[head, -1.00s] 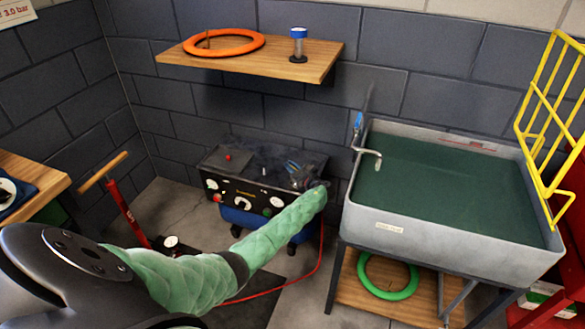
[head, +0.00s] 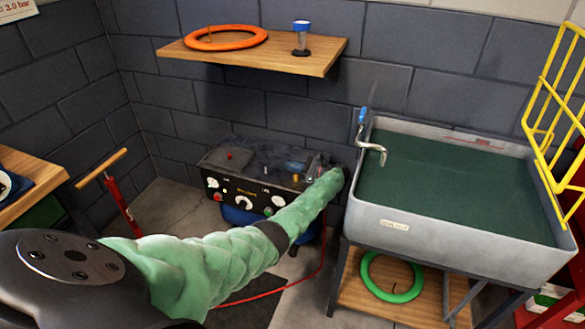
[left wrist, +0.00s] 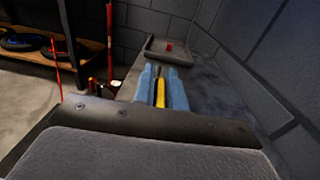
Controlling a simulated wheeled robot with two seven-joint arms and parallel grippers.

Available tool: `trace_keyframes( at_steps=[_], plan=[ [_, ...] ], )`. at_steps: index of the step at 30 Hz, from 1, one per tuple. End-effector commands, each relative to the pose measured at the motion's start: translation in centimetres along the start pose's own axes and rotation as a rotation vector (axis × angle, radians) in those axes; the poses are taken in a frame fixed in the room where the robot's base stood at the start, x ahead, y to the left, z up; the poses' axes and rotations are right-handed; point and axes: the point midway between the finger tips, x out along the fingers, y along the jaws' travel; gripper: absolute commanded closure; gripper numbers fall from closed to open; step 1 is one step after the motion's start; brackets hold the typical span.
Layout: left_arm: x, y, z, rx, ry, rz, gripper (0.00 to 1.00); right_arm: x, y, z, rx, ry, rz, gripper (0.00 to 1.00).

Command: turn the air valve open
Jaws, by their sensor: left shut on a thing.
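The air valve's yellow lever (left wrist: 159,93) lies between the blue fingers of my left gripper (left wrist: 160,80) in the left wrist view. The gripper is shut on it. In the head view my left gripper (head: 297,167) is small, at the right end of the dark compressor's top (head: 245,156), and my green-sleeved arm reaches to it from the lower left. The valve body and most of the lever are hidden there by the gripper and wrist. My right gripper is in neither view.
A grey sink (head: 400,228) with green water stands close right of my left wrist, its tap (head: 371,148) nearest. A wooden shelf (head: 300,62) hangs above the compressor. A red floor pump (head: 120,205) stands left. A red hose (head: 290,285) runs over the floor.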

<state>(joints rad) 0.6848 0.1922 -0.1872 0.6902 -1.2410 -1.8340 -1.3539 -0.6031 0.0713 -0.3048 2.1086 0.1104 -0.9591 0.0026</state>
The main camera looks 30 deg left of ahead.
Motion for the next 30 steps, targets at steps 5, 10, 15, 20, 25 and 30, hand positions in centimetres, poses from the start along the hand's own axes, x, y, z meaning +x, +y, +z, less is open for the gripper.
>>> trace_keyframes(
  at_steps=[5,10,15,20,25,30],
  plan=[
    [0.07,-0.04,0.14,-0.002,0.0,0.008,1.0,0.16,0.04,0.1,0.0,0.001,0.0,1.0],
    [0.07,-0.05,0.15,-0.002,0.0,0.007,1.0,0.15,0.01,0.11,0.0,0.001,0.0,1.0],
    [0.06,-0.05,0.14,-0.002,0.0,0.007,0.69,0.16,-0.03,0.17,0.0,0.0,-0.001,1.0],
    [0.03,-0.02,0.09,-0.001,0.0,0.006,0.67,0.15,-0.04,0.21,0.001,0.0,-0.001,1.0],
    [0.03,0.0,0.06,-0.001,0.0,0.002,0.67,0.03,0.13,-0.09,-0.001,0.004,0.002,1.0],
    [0.03,-0.04,0.2,-0.001,-0.001,-0.044,0.67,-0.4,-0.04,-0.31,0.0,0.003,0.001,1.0]
  ],
)
